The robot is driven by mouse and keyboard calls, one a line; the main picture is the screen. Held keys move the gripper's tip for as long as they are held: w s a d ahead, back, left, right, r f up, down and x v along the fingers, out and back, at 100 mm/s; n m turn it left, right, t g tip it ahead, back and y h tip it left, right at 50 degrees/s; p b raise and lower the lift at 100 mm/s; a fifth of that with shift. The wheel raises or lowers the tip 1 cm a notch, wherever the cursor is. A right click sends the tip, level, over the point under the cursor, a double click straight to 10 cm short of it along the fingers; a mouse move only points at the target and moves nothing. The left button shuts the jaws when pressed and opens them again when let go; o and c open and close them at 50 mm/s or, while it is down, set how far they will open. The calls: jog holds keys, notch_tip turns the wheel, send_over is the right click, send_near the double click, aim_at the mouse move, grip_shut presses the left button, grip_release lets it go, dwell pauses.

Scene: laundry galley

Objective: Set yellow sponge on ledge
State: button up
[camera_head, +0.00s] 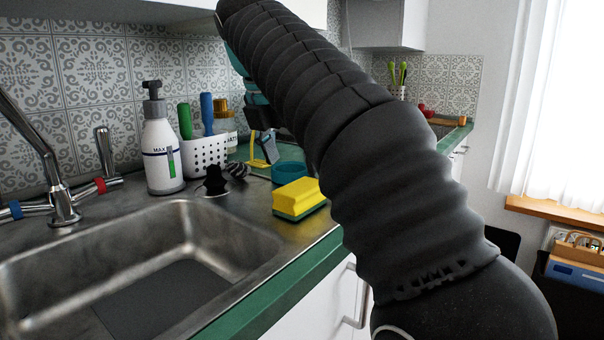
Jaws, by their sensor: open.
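The yellow sponge (297,194), with a green underside, lies on the metal sink surround near the counter's front edge. My gripper (264,146) is open, pointing down behind the sponge and a little left of it in the picture. It is apart from the sponge, and its far side is partly hidden by my arm. A wooden ledge (553,211) runs under the window at the right edge of the view. I cannot tell whether this is the ledge the task names.
The sink basin (190,258) is left of the sponge. A soap bottle (162,145), a white perforated caddy (205,156), a dark small item (215,181) and a teal round item (289,171) stand behind. A tap (62,190) rises at left. My arm covers much of the right counter.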

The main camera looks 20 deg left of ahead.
jog(key=shift+r, duration=0.1)
jog(key=shift+d, duration=0.15)
jog(key=d+m, duration=0.2)
jog(key=d, duration=0.1)
jog(key=d+f+m, duration=0.1)
jog(key=d+m, duration=0.1)
jog(key=d, duration=0.1)
jog(key=d+f+m, duration=0.1)
jog(key=d+m, duration=0.1)
jog(key=d, duration=0.2)
jog(key=shift+y, duration=0.3)
jog(key=s+d+f+m+y, duration=0.1)
jog(key=s+d+f+m, duration=0.45)
jog(key=d+m, duration=0.2)
jog(key=s+d+f+m, duration=0.4)
jog(key=d+f+m, duration=0.3)
jog(key=d, duration=0.2)
jog(key=s+d+f+m, duration=0.2)
jog(key=s+f+m, duration=0.2)
jog(key=f, duration=0.3)
jog(key=s+d+f+m+t, duration=0.1)
jog(key=s+d+f+m, duration=0.2)
jog(key=s+f+m, duration=0.2)
jog(key=shift+s+f+m, duration=0.25)
jog(key=shift+f+m, duration=0.7)
jog(key=shift+d, duration=0.1)
